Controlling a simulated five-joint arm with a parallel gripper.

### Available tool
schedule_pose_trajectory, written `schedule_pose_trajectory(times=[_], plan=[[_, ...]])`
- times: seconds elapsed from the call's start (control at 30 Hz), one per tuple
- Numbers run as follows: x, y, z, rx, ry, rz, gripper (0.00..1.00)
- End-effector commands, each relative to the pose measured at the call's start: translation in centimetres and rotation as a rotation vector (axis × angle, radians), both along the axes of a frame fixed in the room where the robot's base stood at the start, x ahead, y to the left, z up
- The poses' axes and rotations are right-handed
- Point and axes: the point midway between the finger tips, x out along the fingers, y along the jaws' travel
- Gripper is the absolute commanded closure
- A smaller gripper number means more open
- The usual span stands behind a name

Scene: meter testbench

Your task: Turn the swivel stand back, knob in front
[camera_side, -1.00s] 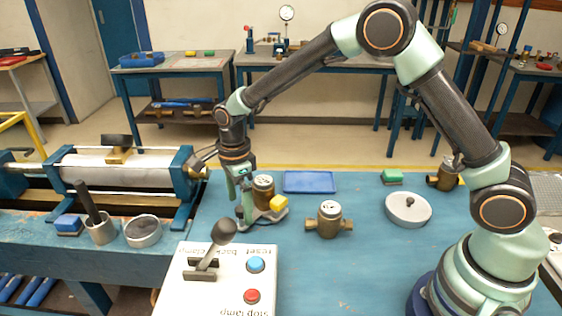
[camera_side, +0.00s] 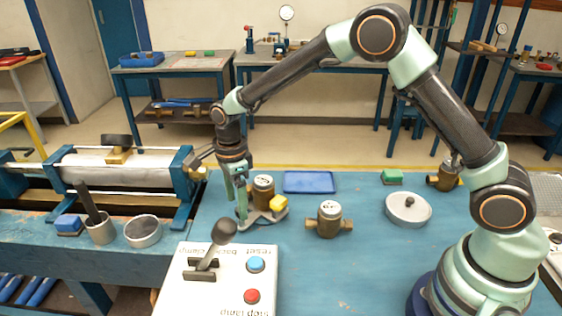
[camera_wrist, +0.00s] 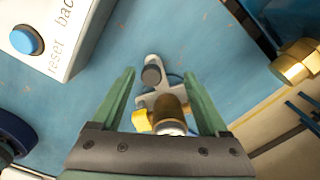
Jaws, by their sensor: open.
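The swivel stand (camera_side: 262,217) is a grey, armed base on the blue bench, left of its middle. It carries an upright brass meter (camera_side: 263,190) and a yellow block (camera_side: 278,203), which sits toward the right in the side view. In the wrist view the stand (camera_wrist: 152,96) shows a dark round knob (camera_wrist: 152,75) on one arm, with the yellow block (camera_wrist: 140,119) and brass body (camera_wrist: 168,110) nearer the hand. My gripper (camera_side: 240,212) points down at the stand's left side. In the wrist view its open fingers (camera_wrist: 160,74) straddle the knob, with gaps on both sides.
A control box (camera_side: 225,280) with a lever and buttons stands in front. A second brass meter (camera_side: 328,219) stands to the right. Behind lies a blue tray (camera_side: 309,182). A round white dish (camera_side: 408,209) is farther right. A clamp bench (camera_side: 120,175) is at left.

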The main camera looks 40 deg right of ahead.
Motion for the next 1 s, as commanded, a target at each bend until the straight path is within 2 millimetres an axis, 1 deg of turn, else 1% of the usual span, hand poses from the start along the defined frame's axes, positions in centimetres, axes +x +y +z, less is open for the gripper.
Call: schedule_pose_trajectory(times=[1.0], plan=[[2.9,-0.3,0.0,0.000,-0.001,0.000,0.22]])
